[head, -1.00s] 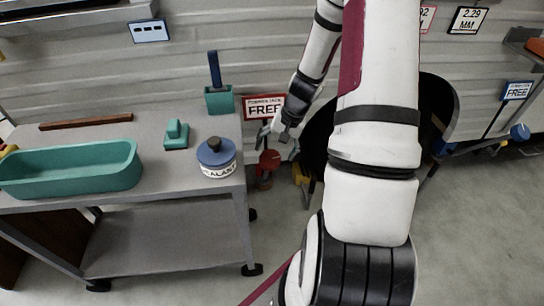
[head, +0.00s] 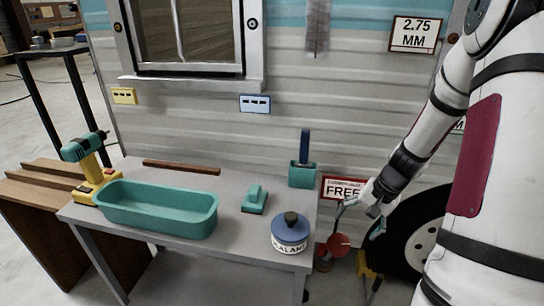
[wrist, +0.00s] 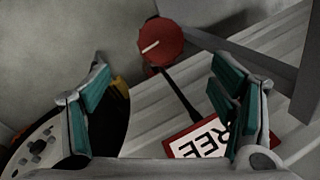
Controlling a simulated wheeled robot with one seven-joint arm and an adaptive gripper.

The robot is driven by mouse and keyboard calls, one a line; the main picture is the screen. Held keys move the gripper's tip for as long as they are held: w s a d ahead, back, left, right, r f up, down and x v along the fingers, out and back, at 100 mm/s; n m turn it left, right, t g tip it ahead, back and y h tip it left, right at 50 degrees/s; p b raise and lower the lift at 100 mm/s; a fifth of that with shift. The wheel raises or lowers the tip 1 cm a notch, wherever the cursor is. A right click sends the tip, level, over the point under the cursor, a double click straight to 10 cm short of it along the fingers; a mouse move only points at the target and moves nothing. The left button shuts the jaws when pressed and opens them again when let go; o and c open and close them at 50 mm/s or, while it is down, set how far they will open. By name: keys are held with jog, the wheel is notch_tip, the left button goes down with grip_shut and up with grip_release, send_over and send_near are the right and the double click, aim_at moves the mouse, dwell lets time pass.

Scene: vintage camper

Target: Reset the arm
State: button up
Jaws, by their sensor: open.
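My gripper (head: 362,212) is at the end of my white arm, on the right side of the head view, just past the right end of the grey table. It is open and empty. In the wrist view its two teal-padded fingers (wrist: 165,105) stand wide apart with nothing between the pads. Beyond them show a red round object (wrist: 160,42) on a dark rod and a white sign with a red border (wrist: 215,135). The gripper overlaps the sign's right part in the head view.
The grey table (head: 240,222) bears a teal tray (head: 158,222), a teal block tool (head: 255,200), a blue-lidded tin (head: 290,230), a teal holder (head: 302,176) and a brown bar (head: 182,167). A drill (head: 88,165) stands at left. A wheel (head: 410,235) is right of my gripper.

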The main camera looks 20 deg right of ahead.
jog(key=s+a+r+n+t+h, duration=0.1)
jog(key=s+a+r+n, duration=0.25)
jog(key=a+r, duration=0.7)
jog(key=s+a+r+n+h, duration=0.15)
jog(key=a+r+n, duration=0.35)
jog(key=a+r, duration=0.55)
jog(key=s+a+r+n+t, duration=0.25)
jog(key=s+r, duration=0.35)
jog(key=s, duration=0.3)
jog(key=s+f+g, duration=0.4)
jog(key=s+g, duration=0.2)
jog(key=s, duration=0.6)
notch_tip(320, 180, up, 32)
jog(key=t+p, duration=0.4)
jog(key=p, duration=2.6)
jog(key=shift+a, duration=0.15)
jog(key=shift+f+y, duration=0.1)
jog(key=shift+y, duration=0.15)
